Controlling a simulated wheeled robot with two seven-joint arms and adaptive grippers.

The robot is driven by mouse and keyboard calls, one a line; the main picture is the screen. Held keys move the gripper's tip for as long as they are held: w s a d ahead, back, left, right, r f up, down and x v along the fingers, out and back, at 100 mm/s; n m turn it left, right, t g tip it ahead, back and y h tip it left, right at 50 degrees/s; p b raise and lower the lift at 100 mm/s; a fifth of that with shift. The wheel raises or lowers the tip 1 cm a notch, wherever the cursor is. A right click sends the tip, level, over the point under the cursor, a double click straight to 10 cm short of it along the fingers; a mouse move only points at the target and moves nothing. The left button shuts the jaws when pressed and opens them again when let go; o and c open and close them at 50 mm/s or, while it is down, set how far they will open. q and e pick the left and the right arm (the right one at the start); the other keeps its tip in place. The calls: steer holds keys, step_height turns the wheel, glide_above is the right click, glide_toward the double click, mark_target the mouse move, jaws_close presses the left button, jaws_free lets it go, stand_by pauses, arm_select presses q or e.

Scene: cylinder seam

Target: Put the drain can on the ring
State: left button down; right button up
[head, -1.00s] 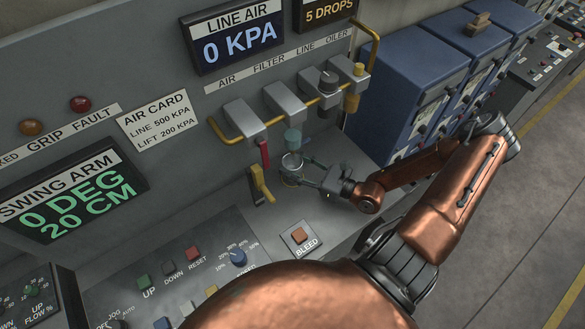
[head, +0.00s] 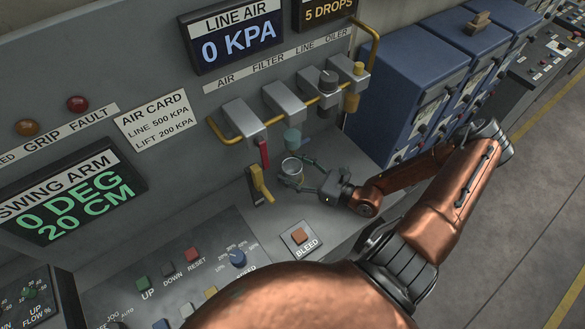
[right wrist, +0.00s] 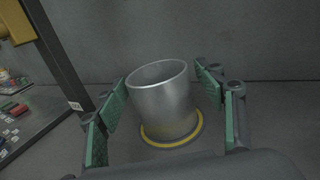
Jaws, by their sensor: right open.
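The drain can (head: 291,166) is an open-topped grey metal cup on the grey ledge below the filter unit. In the right wrist view the can (right wrist: 165,102) stands with its base within the yellow ring (right wrist: 199,128); the ring's near and right parts show, and its far part is hidden behind the can. My right gripper (head: 298,173) is open, with its fingers on either side of the can and clear gaps in the wrist view. My left gripper is not in view.
A teal filter bowl (head: 292,138) hangs just above and behind the can. A yellow-handled lever (head: 260,184) stands to its left, and a red lever (head: 264,152) hangs nearby. The bleed button (head: 299,236) is on the ledge in front. Blue cabinets (head: 405,85) stand to the right.

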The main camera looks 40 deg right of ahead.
steer(key=shift+r, duration=0.15)
steer(key=p+v, duration=0.1)
steer(key=v, duration=1.1)
steer(key=shift+s, duration=0.1)
